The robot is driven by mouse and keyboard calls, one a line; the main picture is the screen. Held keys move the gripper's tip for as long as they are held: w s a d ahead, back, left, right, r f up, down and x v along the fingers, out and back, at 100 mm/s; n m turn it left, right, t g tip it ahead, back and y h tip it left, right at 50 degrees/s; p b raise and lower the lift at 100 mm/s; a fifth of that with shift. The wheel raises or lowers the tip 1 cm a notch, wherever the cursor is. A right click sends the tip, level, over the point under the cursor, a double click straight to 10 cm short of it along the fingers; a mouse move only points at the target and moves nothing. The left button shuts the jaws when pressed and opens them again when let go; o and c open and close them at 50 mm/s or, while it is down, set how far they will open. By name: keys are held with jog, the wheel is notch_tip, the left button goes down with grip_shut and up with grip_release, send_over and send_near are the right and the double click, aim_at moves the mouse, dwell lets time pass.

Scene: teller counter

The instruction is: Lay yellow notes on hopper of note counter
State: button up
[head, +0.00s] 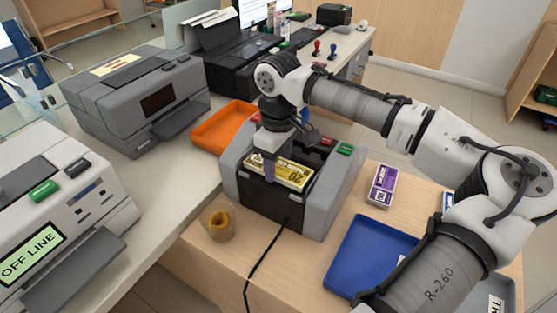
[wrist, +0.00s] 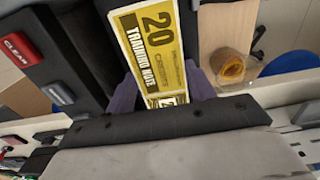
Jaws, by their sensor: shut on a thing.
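The yellow notes (head: 280,173) are a strapped bundle marked 20, held at the open top of the note counter. My gripper (head: 268,165) is shut on them near one end. In the wrist view the notes (wrist: 155,45) sit between the two purple fingers of my gripper (wrist: 160,97). The note counter (head: 322,203) is a grey machine with a dark middle, on the wooden desk. The notes lie across its dark hopper (head: 309,158); I cannot tell whether they touch it. A red CLEAR key (wrist: 17,47) shows in the wrist view.
An orange tray (head: 222,126) lies behind left. A blue tray (head: 368,258) and a purple note bundle (head: 381,186) are on the right.

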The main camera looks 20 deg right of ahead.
aim_at(279, 167)
jog(key=shift+f, duration=0.1)
jog(key=shift+f, duration=0.15)
jog(key=o, duration=1)
notch_tip(279, 167, up, 12)
jog(key=shift+r+b, duration=0.25)
jog(key=shift+b, duration=0.1)
